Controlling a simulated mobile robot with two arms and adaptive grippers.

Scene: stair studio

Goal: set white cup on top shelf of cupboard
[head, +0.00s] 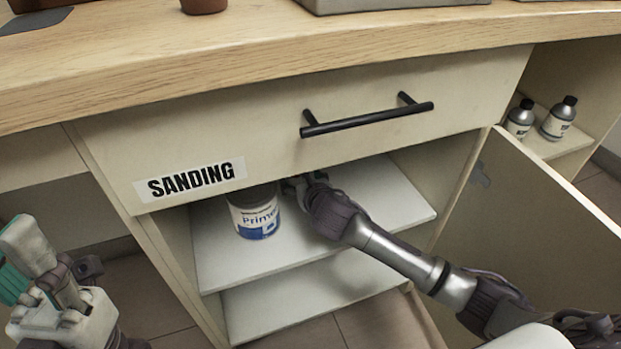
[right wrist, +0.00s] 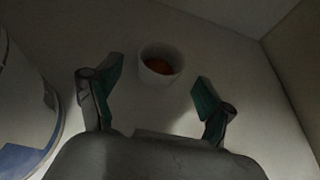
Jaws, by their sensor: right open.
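The white cup (right wrist: 160,64) stands upright on the cupboard's top shelf, with something reddish inside, in the right wrist view. It is just beyond and between the fingertips of my right gripper (right wrist: 159,84), which is open and not closed on it. In the head view my right gripper (head: 300,184) reaches into the cupboard above the top shelf (head: 398,190), mostly hidden under the drawer front. The cup is not visible there. My left gripper (head: 22,268) is at the lower left, outside the cupboard; its jaw opening is unclear.
A Primer can (head: 256,218) stands on the top shelf left of my right gripper; it also shows in the right wrist view (right wrist: 22,110). The cupboard door (head: 540,225) is open at right. A SANDING drawer (head: 255,140) hangs above. The lower shelf (head: 300,295) looks bare.

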